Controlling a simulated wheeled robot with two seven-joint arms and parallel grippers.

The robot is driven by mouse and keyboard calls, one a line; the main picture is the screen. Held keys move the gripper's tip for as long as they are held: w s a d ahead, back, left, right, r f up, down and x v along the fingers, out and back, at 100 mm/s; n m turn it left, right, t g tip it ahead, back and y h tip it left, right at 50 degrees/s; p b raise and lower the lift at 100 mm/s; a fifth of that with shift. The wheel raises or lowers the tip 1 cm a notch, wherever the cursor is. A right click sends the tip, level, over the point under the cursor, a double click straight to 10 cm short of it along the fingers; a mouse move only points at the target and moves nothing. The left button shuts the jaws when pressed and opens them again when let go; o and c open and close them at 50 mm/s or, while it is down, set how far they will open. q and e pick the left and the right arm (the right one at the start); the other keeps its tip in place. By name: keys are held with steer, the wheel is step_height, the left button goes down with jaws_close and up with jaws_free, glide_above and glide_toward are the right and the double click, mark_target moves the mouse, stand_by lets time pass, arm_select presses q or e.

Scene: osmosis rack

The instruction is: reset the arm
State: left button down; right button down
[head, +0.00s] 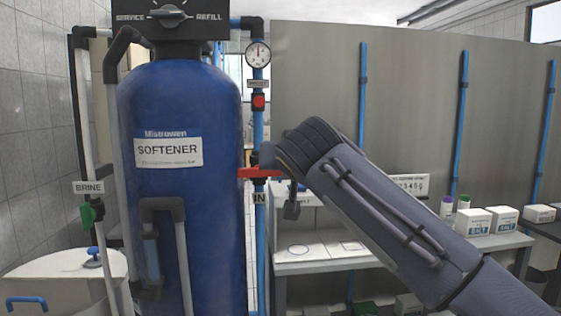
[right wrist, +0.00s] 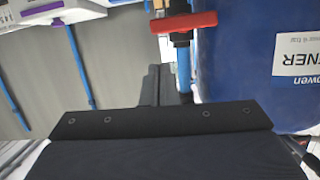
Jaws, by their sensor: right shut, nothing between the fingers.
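My right arm reaches in from the right in the head view. Its gripper (head: 292,209) is mostly hidden behind my wrist there, with only a dark part showing below it. In the right wrist view the gripper (right wrist: 166,84) is shut and empty. A red valve handle (head: 257,172) lies crosswise on the blue pipe marked IN, just left of my wrist. It also shows in the right wrist view (right wrist: 184,22), apart from the fingers. My left gripper is in neither view.
The blue softener tank (head: 180,105) stands left of the pipe, with a brine tank (head: 70,278) at far left. A bench (head: 330,262) with white boxes (head: 473,221) runs behind my arm. A grey panel (head: 410,100) with blue pipes stands behind.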

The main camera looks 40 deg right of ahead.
steer(key=shift+w+d, duration=0.1)
steer(key=shift+d, duration=0.05)
steer(key=shift+f, duration=0.1)
steer(key=s+a+f+n+g+y, duration=0.2)
steer(key=s+a+f+g+y, duration=0.15)
steer(key=s+a+f, duration=0.7)
steer(key=s+a+f+n+g+y, duration=0.1)
steer(key=s+a+f+g+y, duration=0.25)
steer(key=f, duration=1.25)
steer(key=s+a+f+n+g+y, duration=0.15)
steer(key=s+a+f+y, duration=0.35)
steer(key=s+f, duration=0.65)
step_height(320, 180, up, 20)
steer(key=w+p, duration=0.2)
steer(key=p, duration=1.9)
steer(key=shift+w+a+t+h+p, duration=0.2)
steer(key=shift+t+h+p, duration=0.1)
steer(key=shift+t+p, duration=0.15)
